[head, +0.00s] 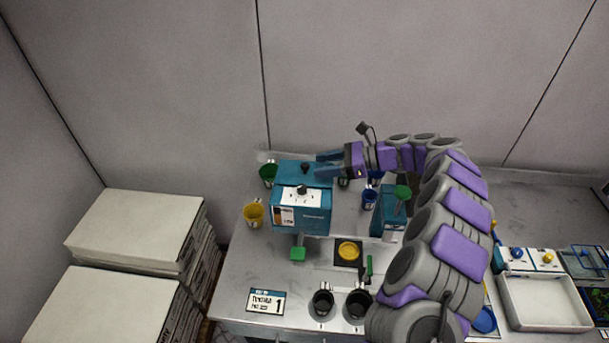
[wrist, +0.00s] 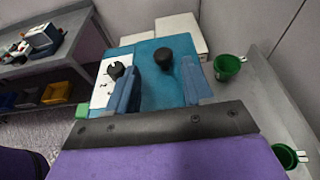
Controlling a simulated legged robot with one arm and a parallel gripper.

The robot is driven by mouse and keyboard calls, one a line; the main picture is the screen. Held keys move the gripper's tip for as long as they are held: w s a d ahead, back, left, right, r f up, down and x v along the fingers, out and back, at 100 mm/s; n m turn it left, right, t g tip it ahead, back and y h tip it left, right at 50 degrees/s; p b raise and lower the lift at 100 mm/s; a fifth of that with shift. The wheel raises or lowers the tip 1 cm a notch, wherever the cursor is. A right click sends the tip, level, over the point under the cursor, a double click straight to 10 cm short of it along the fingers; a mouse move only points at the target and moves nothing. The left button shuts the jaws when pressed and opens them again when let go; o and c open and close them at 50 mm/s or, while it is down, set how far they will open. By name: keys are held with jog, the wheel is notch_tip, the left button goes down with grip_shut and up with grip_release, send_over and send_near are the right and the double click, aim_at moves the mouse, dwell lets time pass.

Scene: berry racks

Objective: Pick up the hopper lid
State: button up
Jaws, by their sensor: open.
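A teal box-shaped machine (head: 318,222) stands on the bench in the head view. Its flat teal top carries a black knob (head: 304,168), which looks like the handle of the hopper lid (wrist: 146,50). My gripper (head: 318,164) reaches in from the right, just beside the knob at the machine's top. Its two blue fingers are apart and empty. In the wrist view the black knob (wrist: 163,58) stands upright ahead, between the lines of the fingers and closer to the right one. A gap separates the knob from both fingers. The lid's edges are partly hidden by the fingers.
A green cup (head: 268,175) and a yellow cup (head: 253,214) stand left of the machine. A blue cup (head: 369,199) and a second teal device (head: 390,215) stand right, near my arm. Two black cups stand at the front edge. White box stacks (head: 135,230) are left.

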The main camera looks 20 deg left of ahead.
aim_at(305, 164)
jog(key=shift+w+b+x, duration=0.1)
jog(key=shift+b+x, duration=0.15)
jog(key=shift+x, duration=1.25)
jog(key=shift+w+b+x, duration=0.15)
jog(key=shift+b+x, duration=0.05)
jog(key=shift+x, duration=1.35)
jog(key=shift+r, duration=0.25)
jog(key=c, duration=0.4)
grip_shut()
